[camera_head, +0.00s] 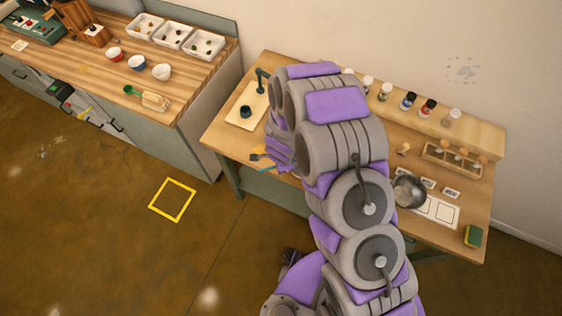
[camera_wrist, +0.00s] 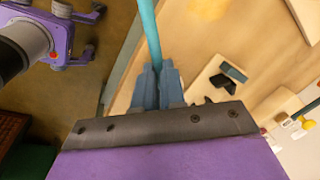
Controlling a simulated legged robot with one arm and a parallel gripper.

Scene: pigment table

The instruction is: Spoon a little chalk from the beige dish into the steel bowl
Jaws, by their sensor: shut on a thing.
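In the wrist view my gripper (camera_wrist: 157,72) is shut on a teal rod (camera_wrist: 149,28), which looks like a spoon handle and runs out of the top of the picture. Its far end is not seen there. In the head view a small teal and dark shape (camera_head: 262,162) shows beside my wrist at the table's front edge; I cannot tell which part it is. The steel bowl (camera_head: 408,191) stands on the right half of the table, right of my arm. The beige dish is not seen in either view; my arm covers the middle of the table.
A pale board (camera_head: 240,112) with a dark stand lies at the table's left. Several jars (camera_head: 408,101) line the back shelf. A rack (camera_head: 452,160), white cards (camera_head: 436,211) and a sponge (camera_head: 473,236) are at the right. A side counter (camera_head: 190,90) holds bowls and trays.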

